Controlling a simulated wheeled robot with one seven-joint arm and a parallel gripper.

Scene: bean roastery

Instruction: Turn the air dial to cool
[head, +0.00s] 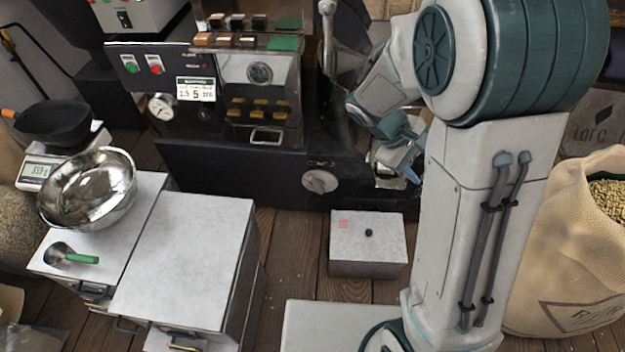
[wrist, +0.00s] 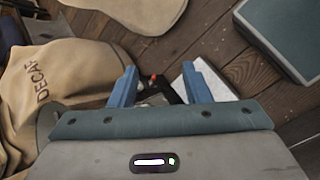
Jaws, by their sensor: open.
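A round pale dial (head: 320,181), which looks like the air dial, sits low on the black front of the roaster (head: 230,170). Small markings surround it, too small to read, so its setting cannot be told. My gripper (head: 408,172) is to the right of the dial and apart from it, partly hidden behind my arm. In the wrist view my gripper (wrist: 165,82) has its two blue fingers spread wide. Between them, farther off, shows a dark piece with a red tip (wrist: 154,84). The dial cannot be made out in the wrist view.
A low grey box (head: 375,250) with a black knob stands on the floor below the dial. Cabinets (head: 185,255) with a steel bowl (head: 88,190) and a scale (head: 40,165) are at left. A bean sack (head: 565,245) is at right.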

